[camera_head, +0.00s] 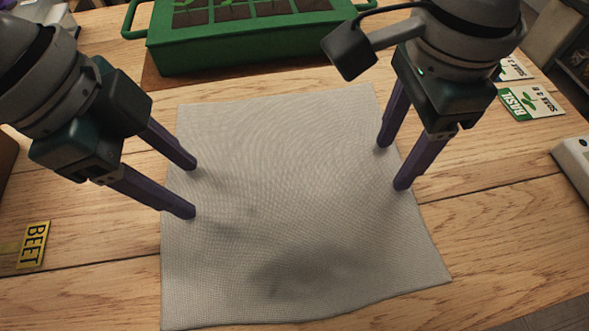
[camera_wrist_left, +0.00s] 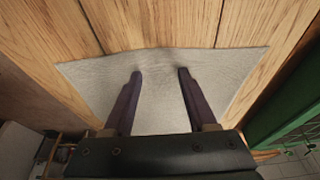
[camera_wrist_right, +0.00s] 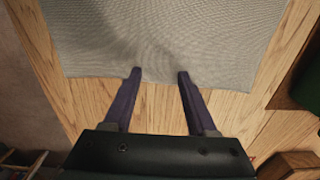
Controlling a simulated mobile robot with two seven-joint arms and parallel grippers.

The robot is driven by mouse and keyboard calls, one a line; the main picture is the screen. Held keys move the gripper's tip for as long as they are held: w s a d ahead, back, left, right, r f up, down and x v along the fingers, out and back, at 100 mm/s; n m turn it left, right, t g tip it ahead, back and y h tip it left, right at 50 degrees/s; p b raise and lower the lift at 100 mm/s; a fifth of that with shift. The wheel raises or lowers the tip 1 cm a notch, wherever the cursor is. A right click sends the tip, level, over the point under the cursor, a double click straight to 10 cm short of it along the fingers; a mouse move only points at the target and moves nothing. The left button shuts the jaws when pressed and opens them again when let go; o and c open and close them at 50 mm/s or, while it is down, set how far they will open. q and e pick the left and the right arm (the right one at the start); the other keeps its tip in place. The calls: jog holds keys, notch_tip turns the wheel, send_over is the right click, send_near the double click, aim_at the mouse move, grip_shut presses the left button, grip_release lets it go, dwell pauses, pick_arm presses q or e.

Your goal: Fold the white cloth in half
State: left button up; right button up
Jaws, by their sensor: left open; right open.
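The white cloth (camera_head: 290,190) lies spread out on the wooden table, slightly rippled, with its near edge a little wavy. My left gripper (camera_head: 194,190) is open and empty over the cloth's left edge. My right gripper (camera_head: 392,167) is open and empty at the cloth's right edge. In the left wrist view the cloth (camera_wrist_left: 160,88) lies under and between the open fingers (camera_wrist_left: 160,74). In the right wrist view the cloth (camera_wrist_right: 160,35) reaches just to the tips of the open fingers (camera_wrist_right: 160,74). Whether the fingertips touch the cloth I cannot tell.
A green seedling tray (camera_head: 250,45) stands behind the cloth. A BASIL seed packet (camera_head: 530,103) lies at back right, near a pale device (camera_head: 575,160) at the right edge. Bare table (camera_head: 520,250) is free at front right.

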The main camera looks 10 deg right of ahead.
pick_arm(q)
jog(key=shift+f, duration=0.2)
pick_arm(e)
jog(key=shift+f, duration=0.2)
pick_arm(q)
jog(key=shift+r, duration=0.1)
jog(key=shift+c, duration=0.8)
pick_arm(e)
jog(key=shift+c, duration=0.7)
pick_arm(q)
grip_shut()
pick_arm(e)
grip_shut()
jog(key=shift+r, duration=0.15)
